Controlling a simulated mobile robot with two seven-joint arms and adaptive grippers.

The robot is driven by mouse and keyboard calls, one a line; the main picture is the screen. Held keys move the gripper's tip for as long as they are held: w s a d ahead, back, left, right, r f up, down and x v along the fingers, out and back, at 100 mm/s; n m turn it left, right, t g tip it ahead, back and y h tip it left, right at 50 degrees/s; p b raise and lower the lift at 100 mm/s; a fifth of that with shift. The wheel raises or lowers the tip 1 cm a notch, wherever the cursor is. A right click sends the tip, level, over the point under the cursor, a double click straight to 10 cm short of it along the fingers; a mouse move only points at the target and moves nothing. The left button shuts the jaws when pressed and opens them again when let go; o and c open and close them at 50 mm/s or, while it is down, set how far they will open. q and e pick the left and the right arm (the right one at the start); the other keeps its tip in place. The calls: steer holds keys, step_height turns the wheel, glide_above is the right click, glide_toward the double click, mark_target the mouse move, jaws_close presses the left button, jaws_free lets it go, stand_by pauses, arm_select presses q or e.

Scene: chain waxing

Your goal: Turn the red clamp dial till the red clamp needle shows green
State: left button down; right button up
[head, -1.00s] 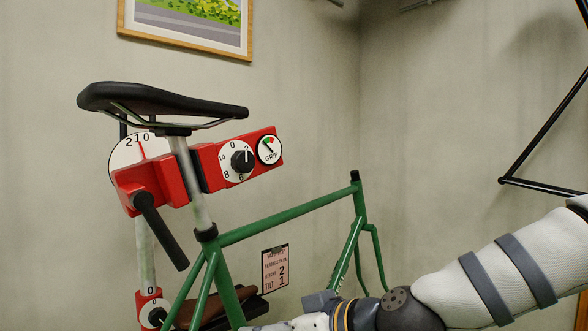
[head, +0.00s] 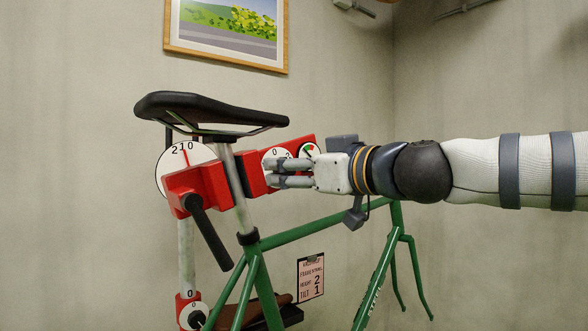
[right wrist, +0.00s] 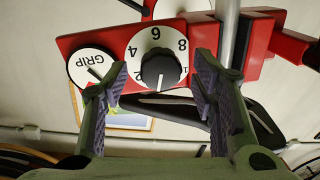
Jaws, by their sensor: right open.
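The red clamp (head: 200,184) holds the post under the black saddle. Its white dial face (head: 270,154) is partly covered by my right gripper (head: 270,173). In the right wrist view the picture is upside down, and the black dial knob (right wrist: 161,70) sits between the fingers of my open right gripper (right wrist: 159,82). I cannot tell whether either finger touches the knob. The round GRIP gauge (head: 309,149) is partly hidden in the head view. It also shows in the right wrist view (right wrist: 88,65), its needle partly behind a finger; the colour it points at is unclear.
The green bicycle frame (head: 320,227) hangs below the clamp. A black clamp handle (head: 210,233) slants down in front. A note card (head: 311,277) is behind the frame. A second round scale (head: 183,165) is at the clamp's left.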

steer(key=c, duration=1.2)
arm_select(q)
steer(key=shift+w+r+t+p, duration=0.4)
steer(key=shift+w+r+p, duration=0.5)
steer(key=shift+w+r, duration=0.2)
arm_select(e)
steer(key=shift+a+f+m+t+h, duration=0.1)
steer(key=shift+m+t+h, duration=0.2)
steer(key=shift+m, duration=4.35)
steer(key=shift+a+r+m+t+h, duration=0.15)
steer(key=shift+m+t, duration=0.15)
steer(key=shift+m, duration=4.4)
steer(key=shift+d+f+m+t+h, duration=0.15)
steer(key=shift+m+t+h, duration=0.15)
steer(key=shift+m, duration=4.35)
steer(key=shift+a+m, duration=0.1)
steer(key=shift+m, duration=0.2)
